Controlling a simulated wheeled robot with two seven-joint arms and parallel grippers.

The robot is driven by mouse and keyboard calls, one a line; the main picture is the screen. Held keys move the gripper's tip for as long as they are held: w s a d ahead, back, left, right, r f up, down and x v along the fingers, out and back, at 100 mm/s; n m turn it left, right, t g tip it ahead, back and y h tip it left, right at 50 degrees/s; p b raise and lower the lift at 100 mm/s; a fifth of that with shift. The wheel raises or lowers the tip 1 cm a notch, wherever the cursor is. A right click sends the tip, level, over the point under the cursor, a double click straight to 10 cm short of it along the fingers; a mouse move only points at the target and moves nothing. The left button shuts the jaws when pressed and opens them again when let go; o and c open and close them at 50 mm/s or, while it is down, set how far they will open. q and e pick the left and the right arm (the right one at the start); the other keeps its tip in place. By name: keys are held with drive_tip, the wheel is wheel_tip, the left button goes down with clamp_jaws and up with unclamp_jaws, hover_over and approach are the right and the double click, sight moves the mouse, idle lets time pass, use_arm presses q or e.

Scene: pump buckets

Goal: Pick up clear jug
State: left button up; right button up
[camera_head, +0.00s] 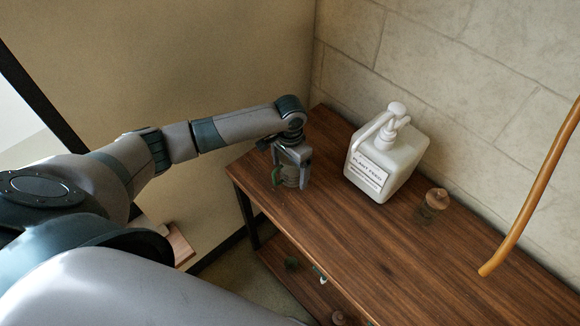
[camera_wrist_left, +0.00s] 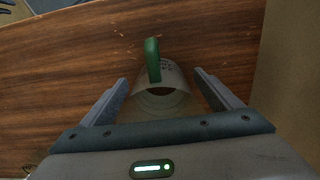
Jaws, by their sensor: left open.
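The clear jug (camera_wrist_left: 176,76) stands on the wooden table below my left gripper in the left wrist view. It has a see-through body and a green handle (camera_wrist_left: 152,60) that points away from the gripper. My left gripper (camera_wrist_left: 166,84) is open, with one finger on each side of the jug and visible gaps between. In the head view the left gripper (camera_head: 291,180) points down at the table's left end and hides most of the jug; the green handle (camera_head: 276,176) shows at its left side. My right gripper is not in view.
A white pump bottle (camera_head: 385,160) labelled plant feed stands right of the gripper on the wooden table (camera_head: 345,235). A small jar with a brown lid (camera_head: 436,199) stands further right. An orange-brown curved pole (camera_head: 535,185) hangs at the right. A stone wall (camera_head: 470,70) backs the table.

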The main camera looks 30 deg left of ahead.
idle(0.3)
use_arm(q)
drive_tip(key=c, duration=1.1)
drive_tip(key=shift+r, duration=0.1)
drive_tip(key=shift+c, duration=0.2)
wheel_tip(320, 180, up, 10)
drive_tip(key=b, duration=0.2)
drive_tip(key=shift+b, duration=0.35)
